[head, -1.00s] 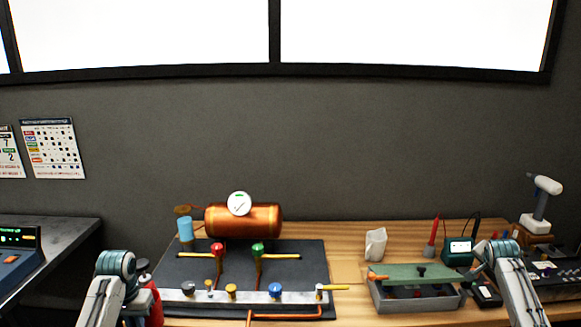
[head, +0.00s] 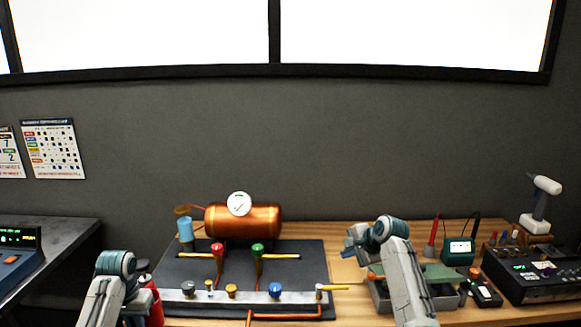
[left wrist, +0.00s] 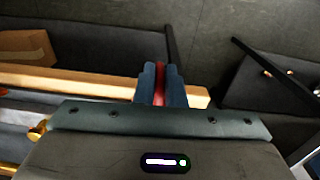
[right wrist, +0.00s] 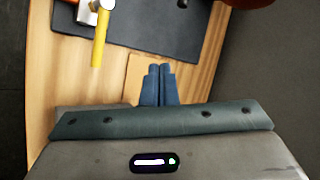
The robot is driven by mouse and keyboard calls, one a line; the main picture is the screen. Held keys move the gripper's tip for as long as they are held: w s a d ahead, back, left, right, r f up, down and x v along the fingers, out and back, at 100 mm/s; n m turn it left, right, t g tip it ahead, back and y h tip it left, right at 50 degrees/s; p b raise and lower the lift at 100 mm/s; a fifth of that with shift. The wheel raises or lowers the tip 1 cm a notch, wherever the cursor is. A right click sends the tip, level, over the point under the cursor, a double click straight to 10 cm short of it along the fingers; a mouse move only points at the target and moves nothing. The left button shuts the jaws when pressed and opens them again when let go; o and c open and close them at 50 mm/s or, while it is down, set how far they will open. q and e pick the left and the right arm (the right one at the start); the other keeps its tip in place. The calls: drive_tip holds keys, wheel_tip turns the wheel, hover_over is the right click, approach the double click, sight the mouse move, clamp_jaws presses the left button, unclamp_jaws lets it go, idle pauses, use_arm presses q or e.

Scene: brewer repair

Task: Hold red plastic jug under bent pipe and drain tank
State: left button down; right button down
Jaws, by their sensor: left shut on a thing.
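The copper tank (head: 243,220) with a round white gauge (head: 239,203) stands at the back of a dark mat. A bent copper pipe (head: 285,317) runs along the mat's front edge, below the grey manifold. The red plastic jug (head: 153,304) is at the mat's front left corner, largely hidden by my left arm. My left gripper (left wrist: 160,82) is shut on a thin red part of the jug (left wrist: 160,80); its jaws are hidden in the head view. My right gripper (right wrist: 160,72) has its fingers together and empty, above the table right of the mat.
The manifold (head: 201,297) carries several knobs and a yellow-handled valve (head: 334,287). A blue cup (head: 185,229) stands left of the tank. A grey toolbox (head: 450,300) is partly behind my right arm. A green meter (head: 459,250) and a black control box (head: 535,276) stand farther right.

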drive_tip(key=f, duration=0.2)
drive_tip(key=a+f, duration=0.1)
drive_tip(key=f, duration=0.2)
drive_tip(key=shift+s+a, duration=0.1)
idle(0.3)
idle(2.0)
use_arm(q)
drive_tip(key=s+d+f+m, duration=0.4)
drive_tip(key=d+f+m, duration=0.2)
drive_tip(key=d+m, duration=0.55)
drive_tip(key=s+d+f+m, duration=0.4)
drive_tip(key=d+f+m, duration=0.2)
drive_tip(key=d+m, duration=0.55)
drive_tip(key=w+a+m, duration=0.1)
drive_tip(key=w, duration=1.2)
drive_tip(key=shift+f, duration=0.15)
drive_tip(key=shift+a, duration=0.1)
